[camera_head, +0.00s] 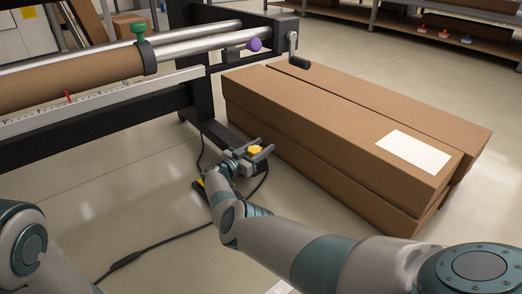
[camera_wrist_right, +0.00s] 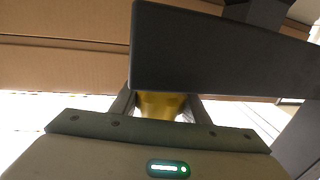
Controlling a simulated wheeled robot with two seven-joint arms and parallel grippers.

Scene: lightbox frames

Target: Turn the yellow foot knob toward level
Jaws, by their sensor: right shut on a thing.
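The yellow foot knob (camera_head: 254,150) is at the foot of the black machine frame (camera_head: 218,130), low near the floor. My right gripper (camera_head: 247,157) is at the knob, reaching from the front. In the right wrist view the yellow knob (camera_wrist_right: 160,104) sits between the two fingers of my right gripper (camera_wrist_right: 162,106), which is shut on it. A dark beam of the frame (camera_wrist_right: 220,55) hides the knob's upper part there. My left gripper is outside the head view; only part of my left arm shows at the lower left.
Long cardboard boxes (camera_head: 340,130) lie stacked on the floor just right of the foot. A black cable (camera_head: 150,250) runs over the floor left of my right arm. The floor at the left (camera_head: 90,190) is otherwise clear. Rollers with a brown roll (camera_head: 70,85) are above.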

